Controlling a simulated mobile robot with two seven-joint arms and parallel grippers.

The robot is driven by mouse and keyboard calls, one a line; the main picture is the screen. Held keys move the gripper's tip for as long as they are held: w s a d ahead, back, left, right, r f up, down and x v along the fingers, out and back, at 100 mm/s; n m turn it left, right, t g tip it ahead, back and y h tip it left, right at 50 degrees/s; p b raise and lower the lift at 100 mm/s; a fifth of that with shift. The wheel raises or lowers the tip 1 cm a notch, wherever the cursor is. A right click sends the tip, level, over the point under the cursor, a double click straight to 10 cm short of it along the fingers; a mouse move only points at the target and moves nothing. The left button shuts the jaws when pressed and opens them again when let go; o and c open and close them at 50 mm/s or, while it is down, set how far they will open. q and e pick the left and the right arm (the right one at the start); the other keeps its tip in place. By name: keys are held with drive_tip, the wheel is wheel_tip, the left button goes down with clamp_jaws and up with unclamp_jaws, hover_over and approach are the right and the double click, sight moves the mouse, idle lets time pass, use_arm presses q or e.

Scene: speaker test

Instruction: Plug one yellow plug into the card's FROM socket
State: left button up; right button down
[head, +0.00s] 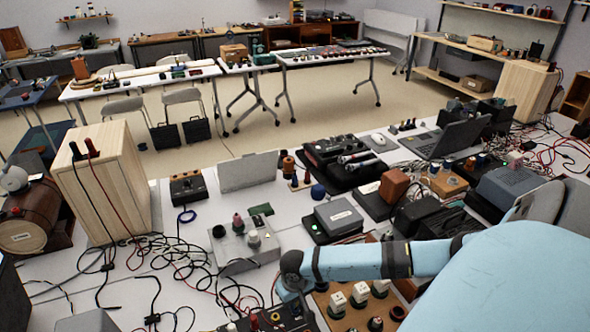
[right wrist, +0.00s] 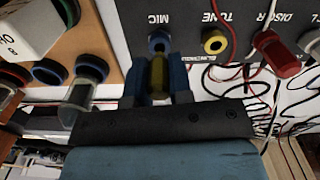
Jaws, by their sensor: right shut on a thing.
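In the right wrist view my right gripper (right wrist: 159,72) is shut on a yellow plug (right wrist: 158,78), held between its two blue fingers. Its fingertips are over a dark panel (right wrist: 245,14), just below a blue-ringed socket (right wrist: 158,40) marked MIC. A yellow-ringed socket (right wrist: 214,42) marked TONE is to its right. I cannot tell whether the plug touches the panel. In the head view the right gripper (head: 287,288) is low at the centre, above the dark panel (head: 272,320). I cannot make out a card or a FROM label. My left gripper is not in view.
A red plug (right wrist: 278,62) with leads stands right of the TONE socket. A brown board (head: 325,310) with white blocks (head: 338,303) is right of the gripper. Loose cables lie to the left. A grey box (head: 245,248) with knobs is behind.

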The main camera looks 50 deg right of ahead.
drive_tip(key=shift+p, duration=0.3)
drive_tip(key=shift+f, duration=0.2)
idle(0.6)
drive_tip(key=shift+p, duration=0.3)
drive_tip(key=shift+p, duration=0.35)
idle(0.4)
drive_tip(key=shift+p, duration=0.5)
drive_tip(key=shift+f+b, duration=0.45)
drive_tip(key=shift+f, duration=0.45)
drive_tip(key=c, duration=0.9)
unclamp_jaws()
drive_tip(key=shift+c, duration=0.2)
